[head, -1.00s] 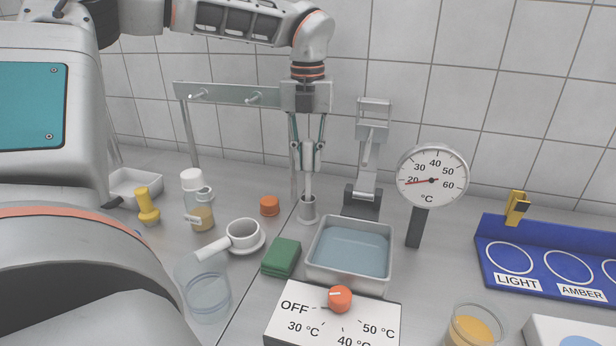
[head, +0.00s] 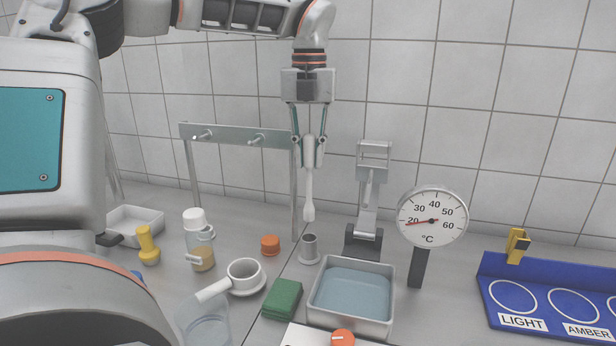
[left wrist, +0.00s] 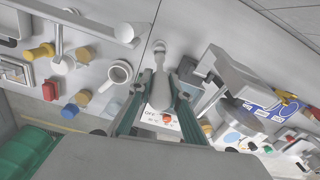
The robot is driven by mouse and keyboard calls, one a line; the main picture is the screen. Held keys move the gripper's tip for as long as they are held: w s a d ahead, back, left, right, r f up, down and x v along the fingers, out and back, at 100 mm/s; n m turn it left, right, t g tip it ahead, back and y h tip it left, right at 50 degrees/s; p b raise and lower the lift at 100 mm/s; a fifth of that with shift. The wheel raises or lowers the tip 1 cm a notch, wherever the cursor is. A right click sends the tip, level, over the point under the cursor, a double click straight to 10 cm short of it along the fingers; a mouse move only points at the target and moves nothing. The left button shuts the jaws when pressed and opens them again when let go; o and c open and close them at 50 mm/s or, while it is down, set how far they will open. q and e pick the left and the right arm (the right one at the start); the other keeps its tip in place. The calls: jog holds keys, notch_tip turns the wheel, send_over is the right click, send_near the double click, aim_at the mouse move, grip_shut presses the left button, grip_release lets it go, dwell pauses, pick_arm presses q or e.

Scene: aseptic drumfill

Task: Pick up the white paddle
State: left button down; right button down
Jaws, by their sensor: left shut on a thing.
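The white paddle (head: 308,196) hangs upright from my left gripper (head: 308,160) in the head view. My left gripper is shut on its upper part. The paddle's lower end is above the small grey metal holder (head: 309,250) and clear of it. In the left wrist view the paddle (left wrist: 160,92) sits between the fingers of my left gripper (left wrist: 159,105). My right gripper is not in view.
A tray of bluish liquid (head: 351,291), a green sponge (head: 282,299) and a white cup (head: 245,273) stand nearby. A rack with pegs (head: 226,134) is behind left. A dial thermometer (head: 432,217) and a lever device (head: 368,200) stand to the right.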

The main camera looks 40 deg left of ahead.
pick_arm(q)
notch_tip(320, 180, up, 10)
jog(key=shift+f+p, duration=0.1)
jog(key=shift+p, duration=0.8)
